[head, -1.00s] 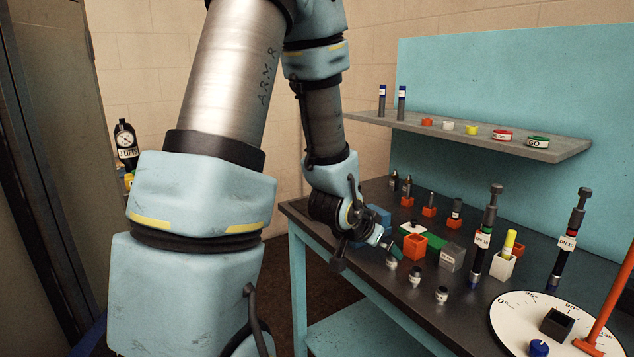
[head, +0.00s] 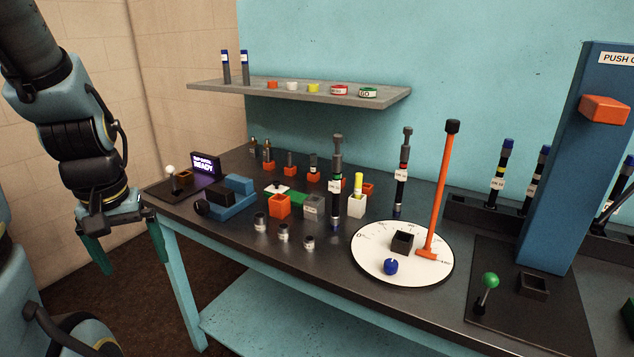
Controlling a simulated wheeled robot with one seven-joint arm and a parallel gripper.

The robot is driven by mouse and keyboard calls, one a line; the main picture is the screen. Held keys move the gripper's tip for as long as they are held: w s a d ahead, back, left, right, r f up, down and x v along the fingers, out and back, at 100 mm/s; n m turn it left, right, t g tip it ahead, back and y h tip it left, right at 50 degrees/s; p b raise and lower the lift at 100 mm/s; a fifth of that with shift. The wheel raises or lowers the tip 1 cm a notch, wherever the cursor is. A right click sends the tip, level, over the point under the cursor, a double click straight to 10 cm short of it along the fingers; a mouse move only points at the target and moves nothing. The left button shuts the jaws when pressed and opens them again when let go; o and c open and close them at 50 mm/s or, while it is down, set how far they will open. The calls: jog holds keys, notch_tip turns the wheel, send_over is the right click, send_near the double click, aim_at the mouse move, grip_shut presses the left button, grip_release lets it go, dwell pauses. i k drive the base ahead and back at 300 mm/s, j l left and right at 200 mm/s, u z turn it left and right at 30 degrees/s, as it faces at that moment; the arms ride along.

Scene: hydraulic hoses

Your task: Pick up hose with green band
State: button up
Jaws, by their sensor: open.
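My gripper (head: 128,243) hangs open and empty at the left in the head view, pointing down with its teal fingers spread. It is in front of and to the left of the workbench, apart from everything on it. Black hoses with white labels stand on the bench: one in the middle (head: 337,195) and one behind the dial (head: 402,172). More hoses, with blue tops, stand in a dark rack at the right, including one with a yellow band (head: 497,172).
The dark workbench (head: 225,228) carries several small blocks and fittings, a white dial (head: 372,262) with an orange lever (head: 438,195), and a green-knobbed lever (head: 489,283). A tall blue post (head: 572,170) stands right. A grey shelf (head: 300,95) hangs behind. Floor space before the bench is open.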

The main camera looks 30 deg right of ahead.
aim_at(335, 185)
jog(key=u, duration=0.3)
jog(key=k+l+u, duration=0.25)
jog(key=u, duration=0.2)
jog(key=k+l+u, duration=0.15)
jog(key=k+u, duration=0.15)
jog(key=u, duration=0.15)
jog(key=k+l, duration=0.1)
jog(key=k, duration=0.25)
jog(key=k+l, duration=0.1)
jog(key=k, duration=0.25)
